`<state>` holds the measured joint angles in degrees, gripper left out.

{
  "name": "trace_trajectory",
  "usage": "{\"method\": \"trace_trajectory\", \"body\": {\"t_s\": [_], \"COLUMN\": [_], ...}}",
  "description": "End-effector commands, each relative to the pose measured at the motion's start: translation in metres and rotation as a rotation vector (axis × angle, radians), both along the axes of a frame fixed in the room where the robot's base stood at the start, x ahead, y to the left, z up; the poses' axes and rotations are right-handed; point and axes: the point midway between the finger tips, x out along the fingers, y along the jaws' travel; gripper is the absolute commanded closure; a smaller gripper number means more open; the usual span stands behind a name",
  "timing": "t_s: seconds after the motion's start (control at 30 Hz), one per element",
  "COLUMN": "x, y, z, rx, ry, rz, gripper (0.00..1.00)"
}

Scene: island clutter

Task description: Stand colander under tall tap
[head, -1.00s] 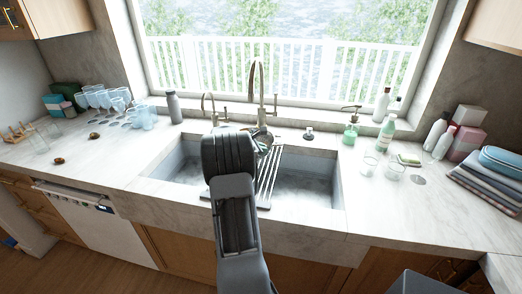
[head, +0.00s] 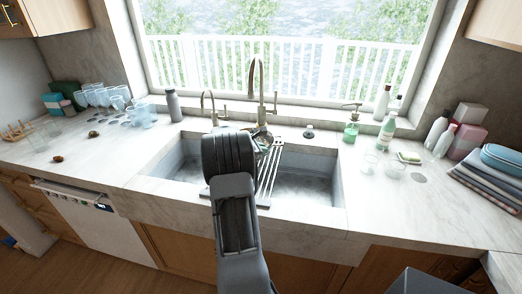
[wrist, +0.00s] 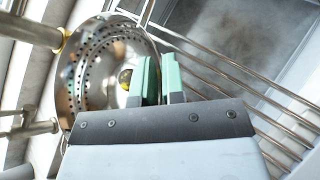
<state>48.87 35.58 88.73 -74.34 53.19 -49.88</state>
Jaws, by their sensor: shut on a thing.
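The colander (wrist: 92,72) is a shiny metal bowl with rows of small holes. In the wrist view it is tilted on its side, at the left of my gripper's green fingers. My gripper (wrist: 160,75) is shut on its edge. In the head view only part of the colander (head: 263,141) shows, past my arm and close to the base of the tall brass tap (head: 256,85). The tap's base (wrist: 28,30) passes beside the colander in the wrist view. I cannot tell if they touch. My fingertips are hidden in the head view.
The colander is over the sink (head: 310,187), near a metal rod rack (head: 271,175) lying across it. A shorter tap (head: 209,105) stands left of the tall one. Glasses crowd the left counter; a soap dispenser (head: 351,131), bottles and folded cloths stand right.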

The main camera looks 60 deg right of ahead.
Motion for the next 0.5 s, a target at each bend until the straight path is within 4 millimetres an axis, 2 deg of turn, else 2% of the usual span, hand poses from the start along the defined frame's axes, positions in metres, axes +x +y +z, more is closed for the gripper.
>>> {"method": "trace_trajectory", "body": {"t_s": [0.33, 0.37, 0.5], "x": [0.0002, 0.0002, 0.0001], "y": [0.0, -0.0001, 0.0001], "z": [-0.0016, -0.0018, -0.002], "rx": [-0.001, -0.001, 0.0], "ry": [-0.001, -0.001, 0.0], "rz": [0.0, 0.0, 0.0], "gripper": [1.0, 0.89, 0.76]}}
